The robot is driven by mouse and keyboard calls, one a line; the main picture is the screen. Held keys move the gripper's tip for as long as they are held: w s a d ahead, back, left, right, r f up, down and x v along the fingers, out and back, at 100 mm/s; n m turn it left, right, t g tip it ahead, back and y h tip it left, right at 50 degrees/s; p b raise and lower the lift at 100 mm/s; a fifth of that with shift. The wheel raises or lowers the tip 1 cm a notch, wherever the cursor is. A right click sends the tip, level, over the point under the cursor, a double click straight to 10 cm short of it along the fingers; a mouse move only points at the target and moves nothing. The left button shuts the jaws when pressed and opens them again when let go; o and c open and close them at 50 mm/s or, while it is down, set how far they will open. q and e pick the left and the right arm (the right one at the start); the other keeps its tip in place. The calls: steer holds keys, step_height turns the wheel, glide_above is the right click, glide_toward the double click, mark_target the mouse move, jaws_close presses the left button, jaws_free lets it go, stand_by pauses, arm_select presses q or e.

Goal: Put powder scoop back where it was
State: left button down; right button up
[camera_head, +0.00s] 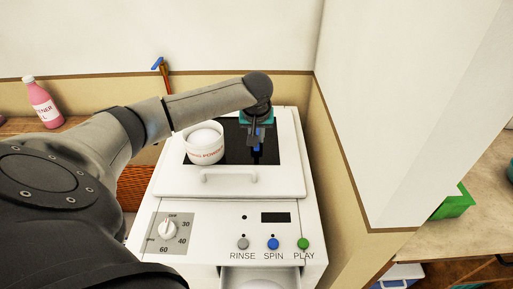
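My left gripper (257,148) points down over the dark panel in the top of the white washing machine (225,182). It is shut on a small blue thing (257,153), which seems to be the powder scoop; the fingers hide much of it. Whether the blue thing touches the panel I cannot tell. A white round tub (205,149) with red lettering and a pale filling stands to the left of the gripper, apart from it, on the machine's top. My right gripper is not in view.
The machine's front has a dial (169,230) and several buttons. A pink bottle (42,103) stands on a ledge at left. A wicker basket (135,185) is beside the machine. A wall corner stands close on the right; a green bin (454,204) lies beyond it.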

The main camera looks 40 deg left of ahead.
arm_select(q)
steer(key=shift+f+b, duration=0.3)
steer(key=shift+f, duration=1.7)
steer(key=c, duration=0.8)
jaws_free()
steer(key=shift+f, duration=0.1)
steer(key=shift+c, duration=0.2)
steer(key=p+v, duration=0.2)
steer(key=v, duration=1)
steer(key=shift+p, duration=0.35)
steer(key=shift+w, duration=0.1)
